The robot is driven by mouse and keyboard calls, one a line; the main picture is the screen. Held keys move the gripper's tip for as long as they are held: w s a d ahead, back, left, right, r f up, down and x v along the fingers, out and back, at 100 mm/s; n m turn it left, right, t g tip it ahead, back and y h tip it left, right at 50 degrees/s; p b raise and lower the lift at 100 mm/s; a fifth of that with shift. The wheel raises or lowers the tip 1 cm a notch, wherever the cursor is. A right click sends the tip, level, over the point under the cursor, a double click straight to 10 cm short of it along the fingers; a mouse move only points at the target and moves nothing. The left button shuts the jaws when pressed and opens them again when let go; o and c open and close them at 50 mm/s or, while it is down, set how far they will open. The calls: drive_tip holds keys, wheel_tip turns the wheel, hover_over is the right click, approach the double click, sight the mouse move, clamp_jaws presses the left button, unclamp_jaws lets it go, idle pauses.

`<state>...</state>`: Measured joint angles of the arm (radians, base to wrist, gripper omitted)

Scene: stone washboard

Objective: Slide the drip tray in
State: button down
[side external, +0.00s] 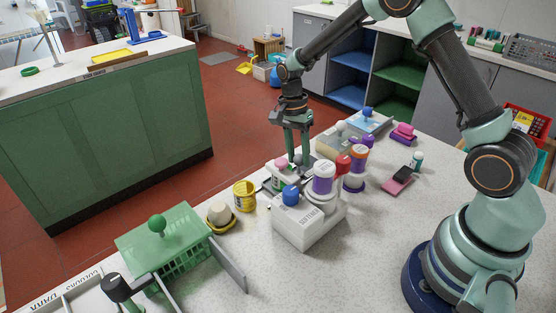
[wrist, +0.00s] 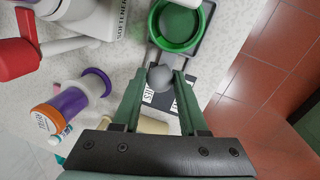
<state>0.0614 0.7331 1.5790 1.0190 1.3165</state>
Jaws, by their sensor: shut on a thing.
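A grey ball knob (wrist: 160,78) sits between my fingertips in the wrist view. It stands at the end of a grey tray-like piece (wrist: 205,38), which I take for the drip tray. A green-rimmed round cup (wrist: 181,25) stands on that piece. My gripper (wrist: 160,85) is shut on the grey knob, pointing down. In the side view my gripper (side external: 299,160) reaches down behind the white unit with a blue knob (side external: 291,195). The tray there is mostly hidden by bottles and the unit, and I cannot tell how far in it is.
A yellow cup (side external: 244,195), a cream egg-shaped thing (side external: 221,212) and a green slatted rack (side external: 165,245) stand to the left. The worktop (side external: 355,255) in front is clear.

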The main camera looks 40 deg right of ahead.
drive_tip(key=shift+w+a+r, duration=0.1)
drive_tip(key=shift+a, duration=1.6)
drive_tip(key=shift+c, duration=2.3)
unclamp_jaws()
wheel_tip(320, 180, up, 12)
drive_tip(key=w, duration=0.2)
